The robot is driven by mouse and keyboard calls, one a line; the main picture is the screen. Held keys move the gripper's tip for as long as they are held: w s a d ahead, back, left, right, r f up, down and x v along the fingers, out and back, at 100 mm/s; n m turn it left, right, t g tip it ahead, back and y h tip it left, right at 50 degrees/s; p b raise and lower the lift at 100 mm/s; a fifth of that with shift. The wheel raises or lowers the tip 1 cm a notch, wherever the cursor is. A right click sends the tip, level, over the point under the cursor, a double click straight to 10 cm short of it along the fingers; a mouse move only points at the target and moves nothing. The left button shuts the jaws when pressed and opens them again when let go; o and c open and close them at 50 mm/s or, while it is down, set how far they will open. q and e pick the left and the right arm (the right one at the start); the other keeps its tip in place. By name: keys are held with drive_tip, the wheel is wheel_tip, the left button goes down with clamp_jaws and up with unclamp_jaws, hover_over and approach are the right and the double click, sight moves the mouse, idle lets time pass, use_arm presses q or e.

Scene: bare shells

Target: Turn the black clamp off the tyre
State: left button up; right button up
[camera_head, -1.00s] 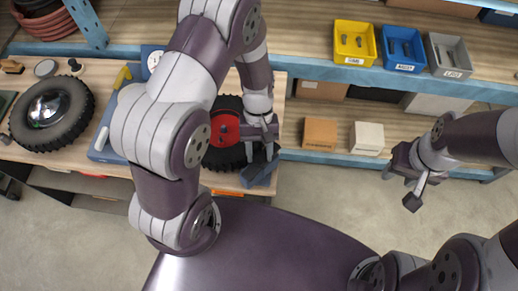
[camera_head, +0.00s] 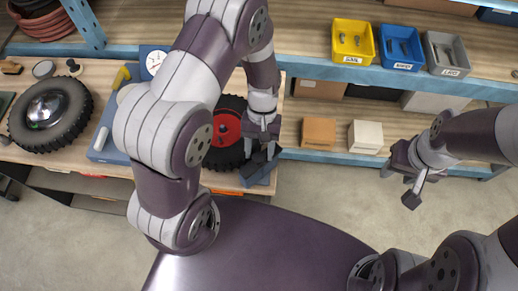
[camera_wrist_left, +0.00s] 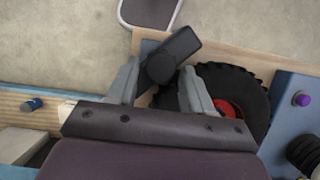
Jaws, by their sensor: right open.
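The tyre (camera_head: 226,152) is black with a red hub (camera_head: 226,130) and lies on the wooden bench, partly hidden by my left arm. It also shows in the left wrist view (camera_wrist_left: 252,97). The black clamp (camera_wrist_left: 172,57) has a round head and a short blocky arm, beside the tyre near the bench edge. In the head view the dark clamp (camera_head: 256,166) is partly covered by my left gripper (camera_head: 262,148). In the wrist view the left gripper's fingers (camera_wrist_left: 160,88) are apart on either side of the clamp head; contact is unclear. My right gripper (camera_head: 398,177) is open and empty over the floor.
Another wheel (camera_head: 50,112) with a shiny hub lies at the bench's left. A blue block with a dial gauge (camera_head: 153,62) stands behind my left arm. Yellow (camera_head: 354,42), blue (camera_head: 401,47) and grey bins (camera_head: 447,55) stand on the shelf. Floor at right is clear.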

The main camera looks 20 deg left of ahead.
use_arm(q)
drive_tip(key=shift+o, duration=0.8)
drive_tip(key=shift+w+r, duration=0.15)
drive_tip(key=shift+r, duration=0.05)
drive_tip(key=p+v, duration=0.3)
drive_tip(key=v, duration=0.9)
